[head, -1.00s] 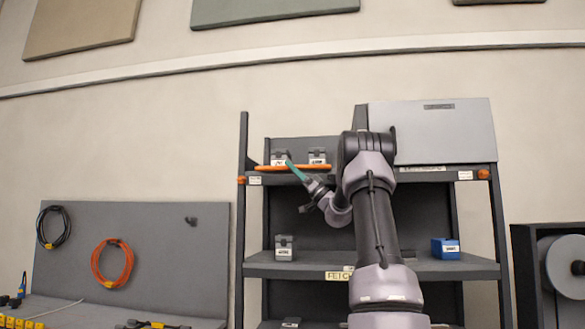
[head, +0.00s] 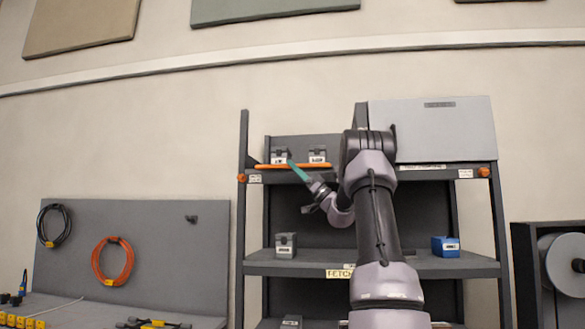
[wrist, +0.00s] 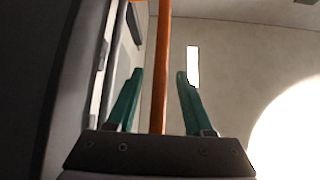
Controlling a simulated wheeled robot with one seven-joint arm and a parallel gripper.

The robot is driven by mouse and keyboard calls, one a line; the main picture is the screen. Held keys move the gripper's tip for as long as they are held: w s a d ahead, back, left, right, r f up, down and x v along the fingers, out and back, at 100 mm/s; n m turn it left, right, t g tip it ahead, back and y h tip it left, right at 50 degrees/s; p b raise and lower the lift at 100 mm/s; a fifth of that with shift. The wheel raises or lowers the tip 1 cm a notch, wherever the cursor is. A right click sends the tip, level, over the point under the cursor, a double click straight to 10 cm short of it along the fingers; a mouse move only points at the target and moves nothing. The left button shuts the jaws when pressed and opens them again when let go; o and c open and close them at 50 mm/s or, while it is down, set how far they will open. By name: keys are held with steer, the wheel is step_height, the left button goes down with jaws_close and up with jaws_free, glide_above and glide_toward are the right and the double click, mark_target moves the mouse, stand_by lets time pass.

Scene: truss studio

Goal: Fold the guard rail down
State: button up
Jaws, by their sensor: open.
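The guard rail (head: 265,167) is an orange bar along the front edge of the rack's top shelf, at its left half. It stands level in front of the small grey boxes there. My gripper (head: 291,164) has teal fingers and is at the rail's middle, coming from the lower right. In the wrist view the rail (wrist: 163,30) runs between the two open fingers (wrist: 160,74), with a gap on each side. I cannot tell whether the rail touches the palm. My arm hides the rail's right surroundings.
Two grey boxes (head: 317,155) sit behind the rail. A large light grey panel (head: 440,130) covers the top shelf's right half. The middle shelf (head: 300,264) holds a grey box (head: 286,245) and a blue box (head: 446,247). A pegboard (head: 160,250) stands left.

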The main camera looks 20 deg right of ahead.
steer(key=v, duration=0.9)
steer(key=shift+d+f, duration=0.25)
steer(key=shift+s, duration=0.1)
